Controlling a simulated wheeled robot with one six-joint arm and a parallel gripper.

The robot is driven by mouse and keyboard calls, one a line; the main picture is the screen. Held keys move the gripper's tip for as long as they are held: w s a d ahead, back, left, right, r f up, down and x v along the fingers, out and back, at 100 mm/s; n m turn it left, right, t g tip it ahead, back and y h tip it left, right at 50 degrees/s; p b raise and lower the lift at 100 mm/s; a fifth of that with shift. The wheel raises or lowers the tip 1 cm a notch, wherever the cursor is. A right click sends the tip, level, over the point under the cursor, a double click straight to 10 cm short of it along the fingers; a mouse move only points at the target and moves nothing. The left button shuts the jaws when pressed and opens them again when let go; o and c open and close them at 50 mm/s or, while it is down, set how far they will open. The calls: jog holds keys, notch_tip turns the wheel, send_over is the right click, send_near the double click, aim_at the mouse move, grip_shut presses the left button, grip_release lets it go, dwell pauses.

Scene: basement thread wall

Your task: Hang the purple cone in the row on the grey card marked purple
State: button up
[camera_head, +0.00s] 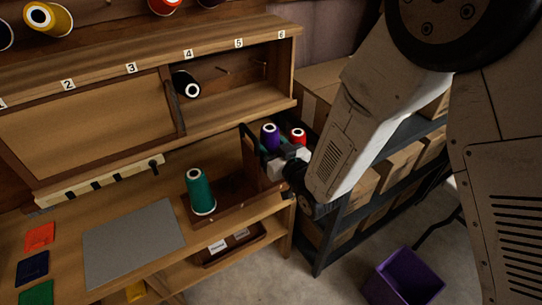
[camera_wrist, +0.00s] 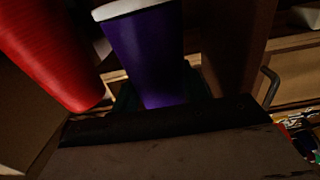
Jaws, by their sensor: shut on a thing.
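The purple cone (camera_head: 270,137) stands near the right end of the bench, its pale ring at the top. It also shows in the wrist view (camera_wrist: 148,55), upright and slightly tilted there. My gripper (camera_head: 286,160) is shut on the purple cone; its fingertips are partly hidden. A red cone (camera_head: 298,136) is close beside it, at the left in the wrist view (camera_wrist: 50,50). A plain grey sheet (camera_head: 133,243) lies on the bench; I see no purple mark on it.
A teal cone (camera_head: 200,192) stands on a wooden tray on the bench. Numbered pegs line the shelf above, with a black cone (camera_head: 186,84) below number 4. Orange (camera_head: 40,237), navy (camera_head: 33,268) and green cards lie left. A purple bin (camera_head: 405,277) stands on the floor.

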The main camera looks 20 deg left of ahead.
jog(key=shift+f, duration=2.3)
jog(key=shift+f, duration=0.1)
jog(key=o, duration=1.1)
jog(key=shift+c, duration=0.2)
jog(key=shift+s+d, duration=0.1)
jog(key=shift+d, duration=0.05)
jog(key=v, duration=1.1)
jog(key=shift+s+d, duration=0.25)
jog(key=shift+d, duration=0.05)
